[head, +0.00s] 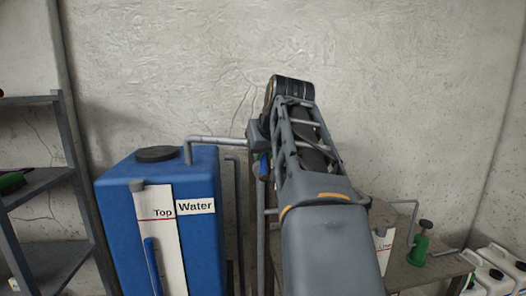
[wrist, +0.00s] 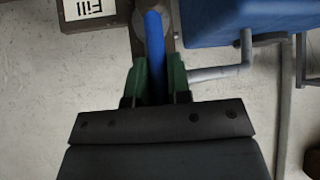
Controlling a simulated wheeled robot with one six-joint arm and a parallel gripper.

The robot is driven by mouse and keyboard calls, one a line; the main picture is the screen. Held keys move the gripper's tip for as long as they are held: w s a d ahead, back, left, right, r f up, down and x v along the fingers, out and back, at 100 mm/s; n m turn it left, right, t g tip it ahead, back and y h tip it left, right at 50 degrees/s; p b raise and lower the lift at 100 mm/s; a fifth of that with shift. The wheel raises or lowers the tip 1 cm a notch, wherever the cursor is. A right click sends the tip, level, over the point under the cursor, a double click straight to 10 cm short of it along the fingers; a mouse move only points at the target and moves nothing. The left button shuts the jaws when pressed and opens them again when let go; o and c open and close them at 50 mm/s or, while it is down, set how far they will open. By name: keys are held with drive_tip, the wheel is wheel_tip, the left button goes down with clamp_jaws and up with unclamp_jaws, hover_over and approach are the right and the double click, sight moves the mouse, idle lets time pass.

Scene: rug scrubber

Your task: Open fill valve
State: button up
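The fill valve's blue lever handle (wrist: 154,45) runs up and down in the wrist view, below a grey fitting at the top edge. A white "Fill" label (wrist: 83,8) is beside it at the upper left. The green fingertips of my gripper (wrist: 159,80) stand on both sides of the handle and appear closed against it. In the head view a small part of the blue handle (head: 264,166) shows left of my arm. The rest of the valve is hidden behind my arm and gripper.
A blue water tank (head: 205,245) with a "Top / Water" gauge stands at the left; a grey pipe (head: 218,140) runs from it toward the valve. Shelves (head: 35,185) stand far left.

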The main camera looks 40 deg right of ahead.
drive_tip(key=o, duration=0.4)
drive_tip(key=shift+o, duration=0.2)
drive_tip(key=p+v, duration=0.1)
drive_tip(key=v, duration=1.2)
drive_tip(key=shift+s+r, duration=0.2)
drive_tip(key=shift+r, duration=0.15)
drive_tip(key=shift+a, duration=0.1)
drive_tip(key=p+v, duration=0.5)
drive_tip(key=v, duration=0.4)
